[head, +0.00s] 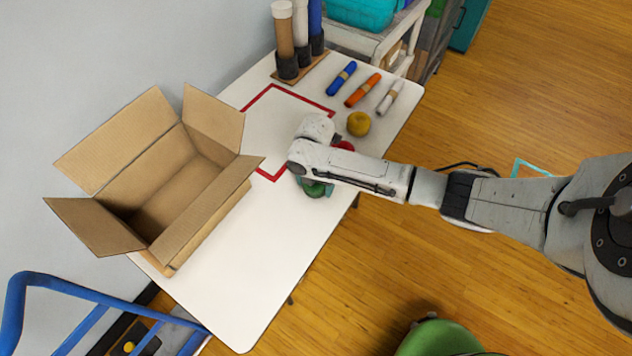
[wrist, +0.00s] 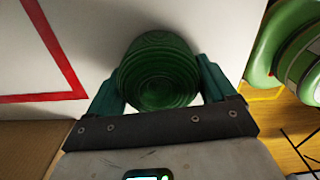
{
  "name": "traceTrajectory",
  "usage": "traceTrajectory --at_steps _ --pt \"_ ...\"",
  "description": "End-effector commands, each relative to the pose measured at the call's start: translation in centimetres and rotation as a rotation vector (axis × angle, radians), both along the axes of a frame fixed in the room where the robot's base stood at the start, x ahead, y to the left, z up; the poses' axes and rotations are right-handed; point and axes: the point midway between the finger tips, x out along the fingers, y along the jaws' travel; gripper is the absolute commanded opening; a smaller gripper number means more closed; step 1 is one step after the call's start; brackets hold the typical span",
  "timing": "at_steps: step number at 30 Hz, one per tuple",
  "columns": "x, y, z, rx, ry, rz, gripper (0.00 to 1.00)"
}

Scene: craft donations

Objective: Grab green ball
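The green ball (wrist: 158,72), ridged like wound yarn, sits between the two teal fingers of my gripper (wrist: 160,88) in the wrist view. The fingers are spread wide, one on each side of it, and a small pale gap shows by the right finger. Whether the left finger touches the ball I cannot tell. In the head view the green ball (head: 318,189) shows only in part at the table's right edge, below my gripper and wrist, which hide the rest.
The white table (head: 240,290) holds an open cardboard box (head: 205,222) at left and a red-outlined area (head: 268,176). A yellow ball (head: 358,123) and a partly hidden red ball (head: 346,146) lie behind my arm. Blue, orange and white rolls (head: 362,90) lie farther back. The table's front is clear.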

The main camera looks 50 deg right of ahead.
Motion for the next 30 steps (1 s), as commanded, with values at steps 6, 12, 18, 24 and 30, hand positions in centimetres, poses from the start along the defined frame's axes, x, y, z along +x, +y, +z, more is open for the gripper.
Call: traceTrajectory --at_steps 6,12,18,24,30 --pt "0.0 0.0 0.0 0.000 0.000 0.000 0.59" --pt "0.0 0.0 0.0 0.000 0.000 0.000 0.53" --pt "0.0 0.0 0.4 0.000 -0.001 0.000 0.53" --pt "0.1 -0.1 2.5 -0.001 -0.003 0.001 0.53" --pt "-2.3 -0.5 6.0 -0.001 -0.005 -0.002 0.53"
